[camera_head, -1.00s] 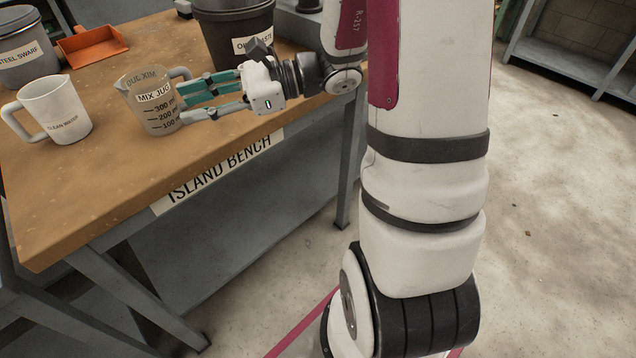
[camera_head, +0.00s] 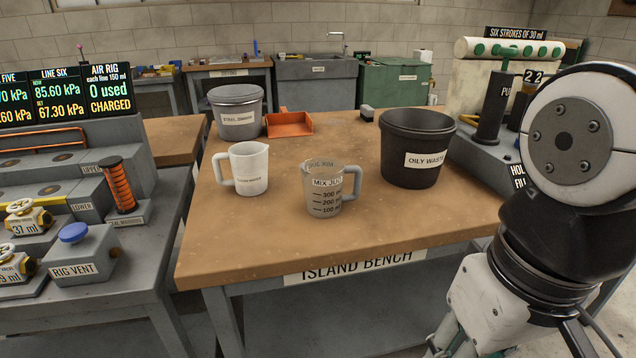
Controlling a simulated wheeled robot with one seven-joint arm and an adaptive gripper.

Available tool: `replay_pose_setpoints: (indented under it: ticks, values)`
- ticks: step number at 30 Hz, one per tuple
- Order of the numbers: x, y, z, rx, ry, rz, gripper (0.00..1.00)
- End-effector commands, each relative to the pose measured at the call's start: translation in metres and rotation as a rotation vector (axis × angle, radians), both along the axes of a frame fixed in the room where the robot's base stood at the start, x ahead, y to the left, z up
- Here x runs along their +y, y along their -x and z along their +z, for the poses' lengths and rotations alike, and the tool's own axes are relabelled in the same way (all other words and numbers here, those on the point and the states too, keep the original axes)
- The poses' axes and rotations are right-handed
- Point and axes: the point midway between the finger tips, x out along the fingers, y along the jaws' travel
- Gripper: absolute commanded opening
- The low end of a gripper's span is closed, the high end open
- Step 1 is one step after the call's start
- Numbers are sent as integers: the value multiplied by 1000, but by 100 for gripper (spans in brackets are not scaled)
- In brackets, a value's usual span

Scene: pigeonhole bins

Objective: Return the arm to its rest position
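My arm comes in at the right edge, folded, with its white and black wrist in front of the bench's right end. My gripper (camera_head: 462,340) hangs at the bottom right, low and in front of the bench. Only its upper part shows; its fingertips are cut off by the frame's bottom edge, so its opening is hidden. The grey see-through mix jug (camera_head: 324,192) stands upright on the island bench (camera_head: 275,240), clear of my gripper, its handle to the right.
A white clean-water jug (camera_head: 250,168), a lidded steel swarf bin (camera_head: 237,116), an orange dustpan (camera_head: 289,124) and a black oily waste bin (camera_head: 413,150) stand on the bench. A pump stand (camera_head: 492,115) is at right, a rig vent block (camera_head: 84,255) at left.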

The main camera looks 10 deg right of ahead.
Motion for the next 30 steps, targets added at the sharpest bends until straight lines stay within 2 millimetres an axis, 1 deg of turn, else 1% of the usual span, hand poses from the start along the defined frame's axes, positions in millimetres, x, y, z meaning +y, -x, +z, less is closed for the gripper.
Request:
replay_pose_setpoints:
  ticks: [4,27,28,30]
  values:
    - [-4,1,1,-17,25,18,33]
    - [-4,1,1,-14,22,15,33]
    - [-4,1,2,-15,22,15,33]
    - [-4,1,17,-28,22,16,33]
